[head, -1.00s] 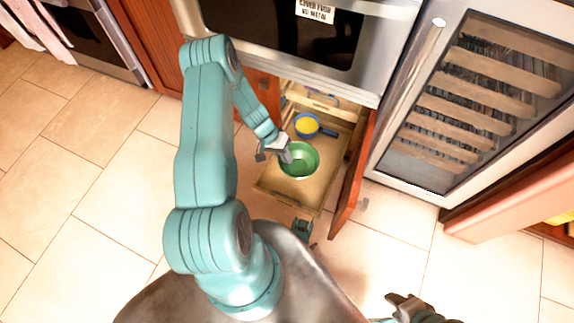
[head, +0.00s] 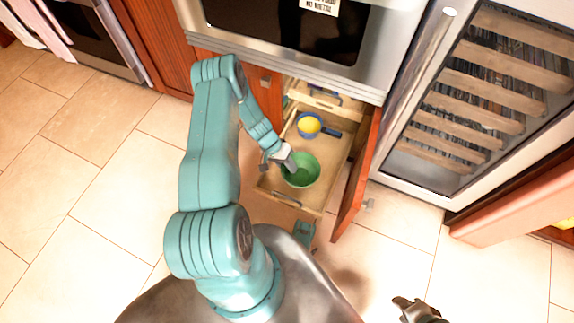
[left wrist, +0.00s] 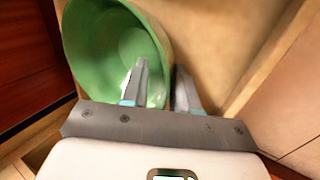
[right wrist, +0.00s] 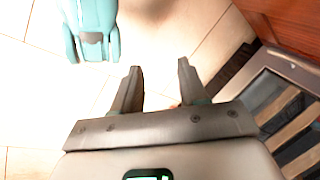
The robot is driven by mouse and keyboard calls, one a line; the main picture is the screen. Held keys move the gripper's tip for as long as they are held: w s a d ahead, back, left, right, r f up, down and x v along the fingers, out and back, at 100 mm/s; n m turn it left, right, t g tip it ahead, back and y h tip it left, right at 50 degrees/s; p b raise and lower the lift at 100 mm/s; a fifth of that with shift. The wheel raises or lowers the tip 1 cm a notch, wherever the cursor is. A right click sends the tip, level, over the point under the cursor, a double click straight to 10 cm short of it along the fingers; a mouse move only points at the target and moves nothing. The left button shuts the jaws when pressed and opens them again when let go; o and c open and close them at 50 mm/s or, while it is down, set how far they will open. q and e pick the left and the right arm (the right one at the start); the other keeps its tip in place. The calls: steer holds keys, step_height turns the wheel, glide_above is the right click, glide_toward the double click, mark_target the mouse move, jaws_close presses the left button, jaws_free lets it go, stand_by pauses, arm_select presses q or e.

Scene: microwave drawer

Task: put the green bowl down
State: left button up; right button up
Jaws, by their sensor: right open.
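The green bowl (head: 300,171) is at the front part of the open wooden drawer (head: 266,185). Whether its base touches the drawer floor cannot be told. My left gripper (head: 284,160) is at the bowl's left rim. In the left wrist view, the bowl (left wrist: 105,45) fills the upper left, and my left gripper (left wrist: 160,85) has one finger inside the bowl and one outside, shut on its wall. My right gripper (head: 410,306) is open and empty over the floor at the lower right; its fingers show apart in the right wrist view (right wrist: 158,85).
A blue pan (head: 309,125) with yellow inside sits behind the bowl in the drawer. The microwave (head: 290,35) is above. An open cabinet door (head: 352,195) stands right of the drawer, beside a wine cooler (head: 405,180). Tiled floor (head: 110,190) is clear at left.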

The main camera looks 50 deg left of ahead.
arm_select(q)
steer(key=shift+r, duration=0.2)
steer(key=p+v, duration=0.4)
steer(key=v, duration=0.8)
arm_select(e)
steer(key=shift+g, duration=0.3)
steer(key=r, duration=0.1)
steer(key=s+r, duration=0.1)
steer(key=r, duration=0.2)
steer(key=shift+s+a+r, duration=0.2)
steer(key=shift+s+a, duration=0.15)
steer(key=shift+s, duration=0.05)
arm_select(q)
steer(key=shift+a, duration=0.1)
arm_select(e)
steer(key=shift+a, duration=0.1)
